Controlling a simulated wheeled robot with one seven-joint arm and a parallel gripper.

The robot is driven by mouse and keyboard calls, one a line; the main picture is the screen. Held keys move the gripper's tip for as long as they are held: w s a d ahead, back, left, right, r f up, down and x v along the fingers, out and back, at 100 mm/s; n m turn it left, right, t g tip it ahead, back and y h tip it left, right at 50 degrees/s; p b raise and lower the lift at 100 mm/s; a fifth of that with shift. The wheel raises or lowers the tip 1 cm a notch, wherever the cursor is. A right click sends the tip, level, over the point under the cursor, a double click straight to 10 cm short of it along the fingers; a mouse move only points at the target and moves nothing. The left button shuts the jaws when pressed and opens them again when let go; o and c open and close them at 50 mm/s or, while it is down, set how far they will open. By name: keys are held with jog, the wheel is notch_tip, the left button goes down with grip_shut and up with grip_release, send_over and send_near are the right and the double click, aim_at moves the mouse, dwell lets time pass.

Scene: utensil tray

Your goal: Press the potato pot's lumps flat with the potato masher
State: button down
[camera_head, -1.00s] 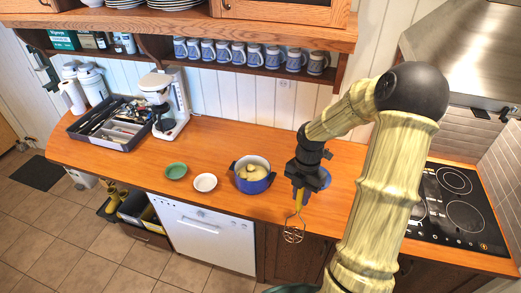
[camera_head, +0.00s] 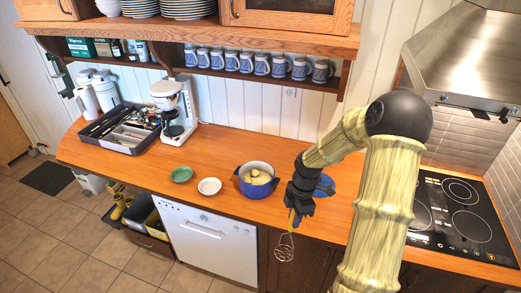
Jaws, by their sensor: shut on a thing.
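The potato masher (camera_head: 285,248) has a yellow handle and a wire head. My gripper (camera_head: 296,212) is shut on its handle, and the head hangs down in front of the counter's front edge. The blue pot (camera_head: 257,188) stands on the counter to the left of my gripper, with pale yellow potato lumps (camera_head: 259,177) inside. The masher is apart from the pot, to its right and nearer the camera. My gripper's fingers are small and partly dark in this view.
A green bowl (camera_head: 181,174) and a white bowl (camera_head: 209,186) stand left of the pot. A blue round thing (camera_head: 325,185) is partly hidden behind my gripper. A utensil tray (camera_head: 120,147) and coffee maker (camera_head: 175,112) stand further left. A cooktop (camera_head: 457,212) lies at right.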

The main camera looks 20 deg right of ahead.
jog(key=w+a+f+m+b, duration=0.2)
jog(key=a+f+m+b, duration=0.1)
jog(key=f+m, duration=0.3)
jog(key=w+a+f+m+t+b, duration=0.1)
jog(key=w+a+f+m+b, duration=0.1)
jog(key=f+m, duration=0.4)
jog(key=w+a+f+m+t+b, duration=0.1)
jog(key=w+a+f+m+b, duration=0.2)
jog(key=a+f+m+b, duration=0.2)
notch_tip(320, 180, down, 3)
jog(key=shift+r+m+h+b, duration=0.1)
jog(key=shift+m+h+b, duration=0.25)
jog(key=shift+m, duration=0.15)
jog(key=shift+a, duration=0.15)
